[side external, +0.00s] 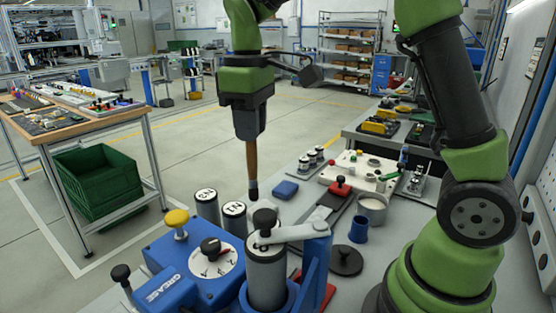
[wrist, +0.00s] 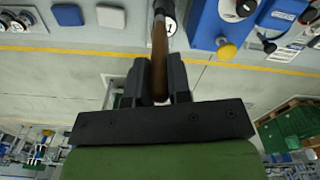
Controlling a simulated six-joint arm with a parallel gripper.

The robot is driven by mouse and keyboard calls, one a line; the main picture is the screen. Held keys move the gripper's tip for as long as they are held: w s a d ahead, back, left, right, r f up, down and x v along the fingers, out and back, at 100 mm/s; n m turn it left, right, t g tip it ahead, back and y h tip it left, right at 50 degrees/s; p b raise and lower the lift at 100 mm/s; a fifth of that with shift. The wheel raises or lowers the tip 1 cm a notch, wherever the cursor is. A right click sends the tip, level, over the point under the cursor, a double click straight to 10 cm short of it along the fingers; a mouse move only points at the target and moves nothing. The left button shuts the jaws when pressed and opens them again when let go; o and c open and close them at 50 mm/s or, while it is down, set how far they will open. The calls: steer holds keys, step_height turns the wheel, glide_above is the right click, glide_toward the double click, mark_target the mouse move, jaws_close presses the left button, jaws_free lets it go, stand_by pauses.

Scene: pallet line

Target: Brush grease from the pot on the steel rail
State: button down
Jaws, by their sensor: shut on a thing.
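My gripper (side external: 249,135) is shut on a brush (side external: 252,165) with a brown handle and a dark lower end. The brush hangs upright in the air behind the blue grease unit (side external: 165,292), its tip apart from the things below. In the wrist view, the brown handle (wrist: 159,50) stands between the two dark fingers (wrist: 158,72). A grey open cup (side external: 372,205), possibly the grease pot, stands on the bench to the right. A long grey bar (side external: 318,218), possibly the steel rail, lies left of it; its front part is hidden.
A capped cylinder (side external: 267,270) with a grey lever stands in front, near the brush. Numbered canisters (side external: 207,207) stand to its left. A small blue block (side external: 285,190), a blue cup (side external: 359,229) and a black round lid (side external: 346,261) lie around the bench.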

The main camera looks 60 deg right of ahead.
stand_by(0.3)
steer(key=s+d+f+g, duration=0.15)
steer(key=s+d, duration=0.25)
steer(key=d, duration=0.5)
steer(key=s+d+f+g, duration=0.1)
steer(key=s+d+f, duration=0.15)
steer(key=d, duration=0.65)
steer(key=s+d+f+g, duration=0.2)
steer(key=s+d, duration=0.3)
steer(key=d, duration=0.5)
steer(key=shift+t, duration=0.25)
steer(key=shift+w+a+f, duration=0.15)
steer(key=shift+f, duration=1.2)
steer(key=shift+w+a+f, duration=0.1)
steer(key=shift+w+f, duration=0.05)
steer(key=shift+f, duration=1.7)
step_height(320, 180, up, 7)
steer(key=shift+w+a, duration=0.1)
